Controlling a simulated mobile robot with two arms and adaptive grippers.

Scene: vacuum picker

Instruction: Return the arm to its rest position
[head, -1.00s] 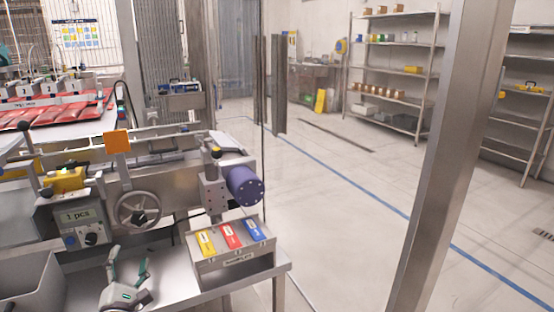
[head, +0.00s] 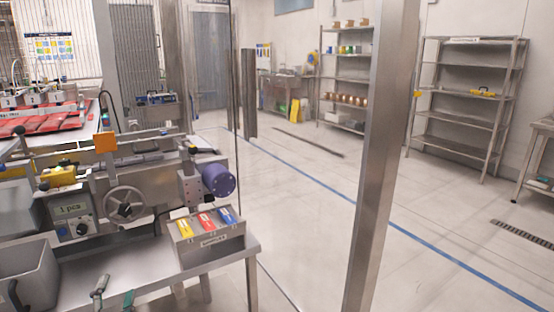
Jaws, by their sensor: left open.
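My left gripper (head: 114,294) shows at the bottom edge of the head view, over the front of the steel table (head: 150,283). Its two fingers, one grey and one with a teal part, stand apart with nothing between them. The rest of this gripper and its arm are cut off below the picture. My right gripper is not in view.
A grey bin (head: 32,275) stands left of the gripper. A holder (head: 208,246) with yellow, red and blue pieces stands to its right. Behind is the machine with a handwheel (head: 124,204) and purple motor (head: 218,179). A steel post (head: 378,170) rises at right; floor beyond is open.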

